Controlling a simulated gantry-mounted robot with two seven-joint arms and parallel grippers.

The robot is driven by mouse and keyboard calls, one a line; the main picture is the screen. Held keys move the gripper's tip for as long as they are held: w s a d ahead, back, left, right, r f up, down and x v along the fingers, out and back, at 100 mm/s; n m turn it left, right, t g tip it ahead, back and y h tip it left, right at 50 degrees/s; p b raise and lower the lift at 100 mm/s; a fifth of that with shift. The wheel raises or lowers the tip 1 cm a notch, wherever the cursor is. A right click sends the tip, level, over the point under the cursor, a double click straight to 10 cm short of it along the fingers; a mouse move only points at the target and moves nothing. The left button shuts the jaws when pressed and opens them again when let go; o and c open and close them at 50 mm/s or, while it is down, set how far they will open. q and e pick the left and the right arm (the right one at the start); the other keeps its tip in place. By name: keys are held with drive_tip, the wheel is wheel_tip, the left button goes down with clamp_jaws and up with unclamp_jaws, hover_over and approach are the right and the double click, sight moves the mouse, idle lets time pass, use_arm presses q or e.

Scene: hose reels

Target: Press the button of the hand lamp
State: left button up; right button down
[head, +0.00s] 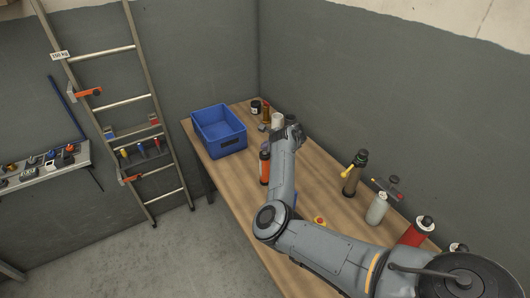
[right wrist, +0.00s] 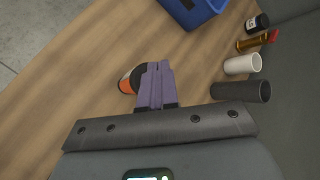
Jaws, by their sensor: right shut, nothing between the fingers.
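An orange and black cylinder (head: 265,167), which looks like the hand lamp, stands upright on the wooden workbench, left of my right forearm. In the right wrist view the lamp (right wrist: 128,84) shows beside my fingers, partly hidden by them. Its button cannot be made out. My right gripper (right wrist: 157,70) has its purple fingers shut with nothing between them. The fingertips overlap the lamp's right side in that view; I cannot tell whether they touch it. My left gripper is not in view.
A blue bin (head: 219,131) stands at the bench's far left. A white cup (right wrist: 243,64), a dark cylinder (right wrist: 241,91) and small bottles stand near the wall. A dark bottle (head: 353,174), grey bottle (head: 377,209) and red bottle (head: 417,232) stand to the right.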

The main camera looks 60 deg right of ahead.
wheel_tip(320, 180, up, 6)
drive_tip(key=p, duration=0.5)
drive_tip(key=shift+s+d, duration=0.1)
idle(0.5)
